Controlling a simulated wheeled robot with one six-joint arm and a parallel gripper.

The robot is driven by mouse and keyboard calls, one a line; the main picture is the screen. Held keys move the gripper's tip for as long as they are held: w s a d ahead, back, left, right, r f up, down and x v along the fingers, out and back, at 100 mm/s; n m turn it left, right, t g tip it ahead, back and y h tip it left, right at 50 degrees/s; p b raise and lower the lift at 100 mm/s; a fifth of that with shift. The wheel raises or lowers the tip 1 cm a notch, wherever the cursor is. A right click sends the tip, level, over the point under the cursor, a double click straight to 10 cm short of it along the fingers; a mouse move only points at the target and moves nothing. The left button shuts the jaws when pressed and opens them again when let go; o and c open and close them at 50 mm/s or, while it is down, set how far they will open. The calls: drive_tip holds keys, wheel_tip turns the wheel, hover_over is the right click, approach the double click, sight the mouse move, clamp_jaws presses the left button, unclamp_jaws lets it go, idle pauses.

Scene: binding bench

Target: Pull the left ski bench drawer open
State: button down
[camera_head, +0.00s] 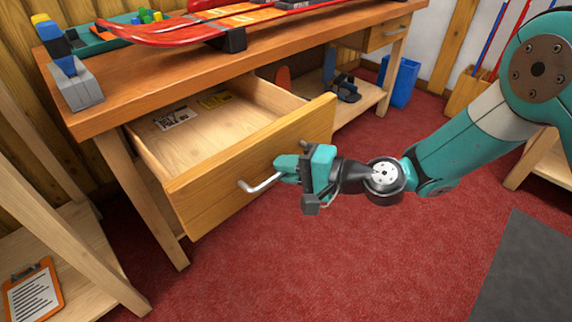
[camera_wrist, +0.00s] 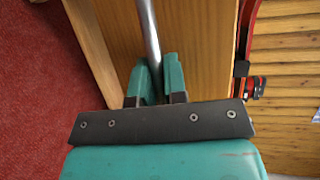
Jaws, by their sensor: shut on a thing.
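The left ski bench drawer (camera_head: 250,160) stands pulled far out from under the wooden bench top (camera_head: 150,88). A metal bar handle (camera_head: 262,185) crosses the drawer front. My gripper (camera_head: 284,170) is shut on this handle at the front of the drawer. In the wrist view the two teal fingers (camera_wrist: 158,82) sit on either side of the handle bar (camera_wrist: 149,35). The gripped part of the bar is partly hidden by the fingers.
Red skis (camera_head: 190,30) lie on the bench top, near a grey and blue clamp-like tool (camera_head: 75,75). A second drawer (camera_head: 386,34) at the right looks closed. A blue bin (camera_head: 402,82) stands behind. Red carpet (camera_head: 270,265) before the drawer is clear.

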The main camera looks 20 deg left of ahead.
drive_tip(key=c, duration=1.5)
unclamp_jaws()
drive_tip(key=shift+s+a, duration=0.1)
drive_tip(key=shift+s, duration=0.1)
drive_tip(key=shift+o, duration=0.2)
drive_tip(key=shift+w, duration=0.1)
drive_tip(key=shift+w, duration=0.1)
drive_tip(key=shift+d, duration=0.25)
drive_tip(key=d+r+p, duration=0.3)
drive_tip(key=d, duration=1.3)
drive_tip(key=shift+s+d, duration=0.2)
drive_tip(key=shift+d, duration=0.15)
drive_tip(key=shift+r, duration=0.15)
